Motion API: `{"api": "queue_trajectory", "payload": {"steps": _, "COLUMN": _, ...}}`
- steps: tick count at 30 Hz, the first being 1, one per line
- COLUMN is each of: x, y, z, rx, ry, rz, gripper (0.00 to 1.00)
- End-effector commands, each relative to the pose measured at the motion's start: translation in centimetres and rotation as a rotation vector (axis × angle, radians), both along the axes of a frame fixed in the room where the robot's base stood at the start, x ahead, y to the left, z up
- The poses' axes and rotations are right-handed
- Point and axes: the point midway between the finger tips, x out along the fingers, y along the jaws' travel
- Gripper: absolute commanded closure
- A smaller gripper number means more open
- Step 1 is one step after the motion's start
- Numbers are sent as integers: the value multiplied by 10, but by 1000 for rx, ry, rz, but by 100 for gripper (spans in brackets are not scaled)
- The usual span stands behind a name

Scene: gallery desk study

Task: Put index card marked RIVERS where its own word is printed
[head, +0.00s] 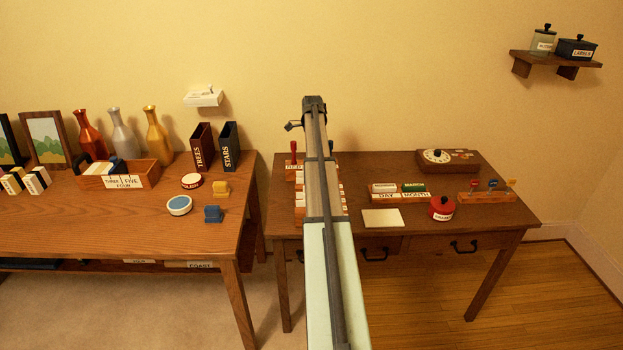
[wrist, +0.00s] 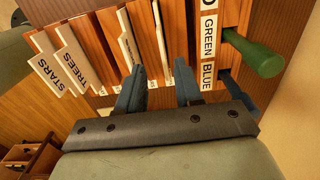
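In the wrist view, a wooden rack (wrist: 92,92) holds several upright cards or dividers with white labels. The STARS label (wrist: 58,77) and the TREES label (wrist: 80,70) are readable at the left. A third white label (wrist: 127,47) and a fourth (wrist: 160,37) are steeply angled, and their words cannot be read. No card can be read as RIVERS. My gripper (wrist: 159,85) is open over the rack, its two blue fingers apart, with a narrow white label edge (wrist: 168,77) beyond the gap. In the head view my arm hides my gripper and most of the rack (head: 300,205).
Beside the rack are GREEN (wrist: 208,38) and BLUE (wrist: 208,76) labels and a green handle (wrist: 255,55). The right desk also holds DAY and MONTH blocks (head: 398,190), a blank pale pad (head: 382,218) and a red pot (head: 441,208). TREES (head: 202,147) and STARS (head: 229,145) holders stand on the left desk.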

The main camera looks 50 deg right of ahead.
Motion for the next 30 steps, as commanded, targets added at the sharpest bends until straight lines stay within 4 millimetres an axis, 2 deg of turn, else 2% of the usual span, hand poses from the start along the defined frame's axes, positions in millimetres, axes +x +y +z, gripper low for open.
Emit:
{"api": "queue_trajectory", "payload": {"steps": 5, "x": 2, "y": 0, "z": -10, "rx": 1, "ry": 1, "rz": 0, "gripper": 65}}
{"api": "queue_trajectory", "payload": {"steps": 15, "x": 5, "y": -1, "z": -49, "rx": 0, "ry": 0, "rz": 0, "gripper": 65}}
{"api": "queue_trajectory", "payload": {"steps": 23, "x": 6, "y": -1, "z": -52, "rx": -1, "ry": -1, "rz": 0, "gripper": 65}}
{"api": "queue_trajectory", "payload": {"steps": 30, "x": 6, "y": -1, "z": -52, "rx": 0, "ry": 0, "rz": 0, "gripper": 88}}
